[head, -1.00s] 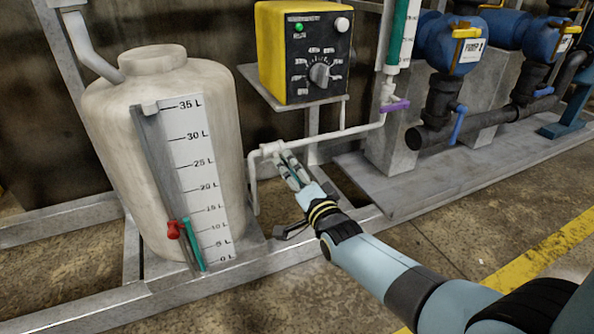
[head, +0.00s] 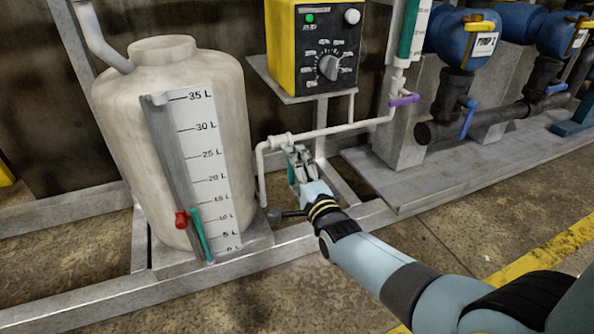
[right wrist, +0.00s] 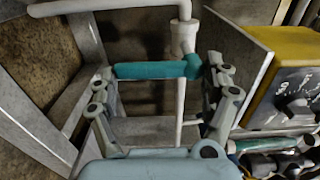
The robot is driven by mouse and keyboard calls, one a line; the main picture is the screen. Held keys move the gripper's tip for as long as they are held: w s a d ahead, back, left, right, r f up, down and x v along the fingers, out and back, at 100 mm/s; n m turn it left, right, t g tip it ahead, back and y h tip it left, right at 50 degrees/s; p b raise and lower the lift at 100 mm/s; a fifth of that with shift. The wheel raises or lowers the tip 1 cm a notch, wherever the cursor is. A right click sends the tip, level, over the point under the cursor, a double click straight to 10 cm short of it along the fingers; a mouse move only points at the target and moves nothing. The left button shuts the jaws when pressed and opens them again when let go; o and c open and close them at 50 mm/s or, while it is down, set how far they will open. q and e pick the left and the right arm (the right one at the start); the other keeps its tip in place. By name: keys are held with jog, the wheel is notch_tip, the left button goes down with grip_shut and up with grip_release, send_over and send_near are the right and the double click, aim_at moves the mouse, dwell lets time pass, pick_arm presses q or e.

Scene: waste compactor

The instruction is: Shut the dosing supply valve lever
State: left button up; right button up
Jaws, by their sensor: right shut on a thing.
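The teal valve lever (head: 291,173) sits at the white valve (head: 280,140) on the pipe just right of the tank. In the head view it hangs down below the pipe, partly hidden by my fingers. In the right wrist view the teal lever (right wrist: 150,71) lies crosswise between the two fingers, close to the white pipe fitting (right wrist: 183,36). My right gripper (head: 299,161) is shut on this lever from the front right. My left gripper is out of view.
A yellow dosing controller (head: 312,48) sits above the pipe. Metal frame rails (head: 80,294) run along the floor.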

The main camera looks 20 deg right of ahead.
jog(key=o, duration=1.6)
jog(key=shift+c, duration=0.2)
jog(key=shift+s, duration=0.1)
jog(key=s, duration=1.2)
jog(key=shift+d, duration=0.2)
